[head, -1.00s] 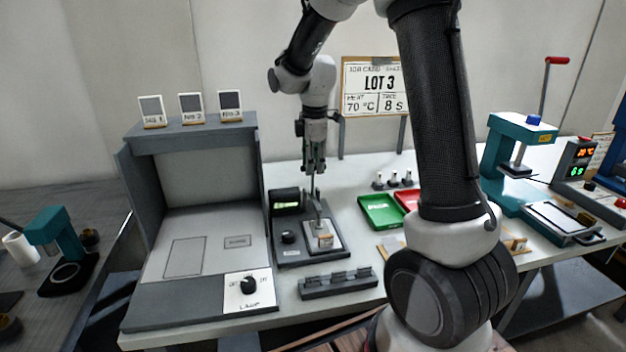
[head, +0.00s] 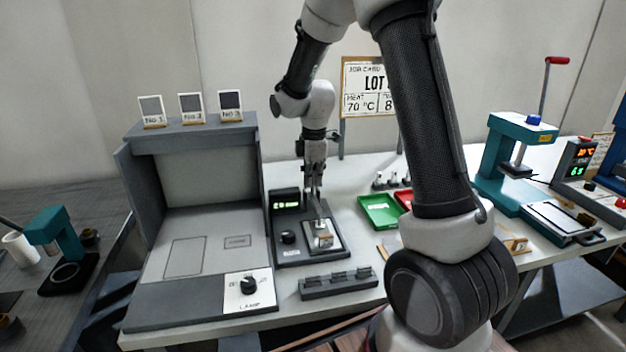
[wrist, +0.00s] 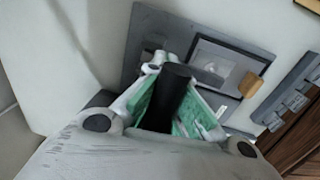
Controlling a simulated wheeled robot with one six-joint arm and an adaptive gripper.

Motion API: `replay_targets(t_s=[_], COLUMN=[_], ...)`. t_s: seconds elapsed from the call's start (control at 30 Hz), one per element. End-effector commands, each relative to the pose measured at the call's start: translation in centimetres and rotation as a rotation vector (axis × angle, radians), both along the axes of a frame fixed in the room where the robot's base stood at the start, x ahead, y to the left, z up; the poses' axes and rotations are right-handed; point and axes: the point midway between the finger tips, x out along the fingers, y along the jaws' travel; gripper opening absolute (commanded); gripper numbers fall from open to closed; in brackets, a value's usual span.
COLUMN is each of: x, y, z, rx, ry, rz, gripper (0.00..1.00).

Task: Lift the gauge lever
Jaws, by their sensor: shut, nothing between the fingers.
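The gauge (head: 290,250) is a dark unit on the bench with a green-lit display (head: 286,205), a black knob and a light plate carrying a small block (head: 323,240). My gripper (head: 315,192) is above the gauge, pointing down, with its fingers close to the thin upright part over the plate. In the wrist view my gripper (wrist: 172,112) shows green inner pads on both sides of a dark cylinder (wrist: 168,95). The fingers look shut and hold nothing. I cannot clearly make out the lever, and contact with it cannot be told.
A grey lamp booth (head: 195,240) stands close on the left. A dark slotted rack (head: 338,283) lies in front of the gauge. A green tray (head: 380,210) and a red tray (head: 404,200) are to the right, partly near my arm. A teal press (head: 505,165) stands farther right.

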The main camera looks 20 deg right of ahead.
Motion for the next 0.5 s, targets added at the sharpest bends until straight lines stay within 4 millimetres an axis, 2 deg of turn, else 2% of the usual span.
replay_targets(t_s=[0.3,0.5], x=[0.15,0.71], y=[-0.06,-0.17], z=[0.05,0.17], rx=[0.002,0.016], ry=[0.012,0.079], rz=[-0.001,-0.003], gripper=[0.00,0.00])
